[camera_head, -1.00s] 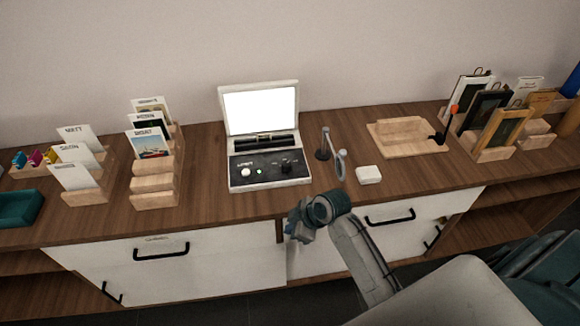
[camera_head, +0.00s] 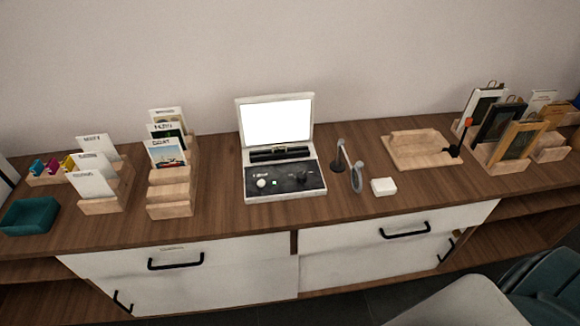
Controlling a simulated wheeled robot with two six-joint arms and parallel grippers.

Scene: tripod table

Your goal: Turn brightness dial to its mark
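A white device with a raised, brightly lit screen (camera_head: 277,122) stands mid-counter. Its black control panel (camera_head: 285,180) faces me. On the panel are a white knob (camera_head: 261,183) at the left, a small green light (camera_head: 275,183) and a dark dial (camera_head: 301,177) at the right. The print and any mark on the panel are too small to read. Neither of my grippers is in view.
A small stand with a round lens (camera_head: 356,177) and a white block (camera_head: 384,187) sit right of the device. Wooden card racks (camera_head: 172,187) stand left; a wooden tray (camera_head: 420,150) and picture frames (camera_head: 521,141) stand right. The counter before the device is clear.

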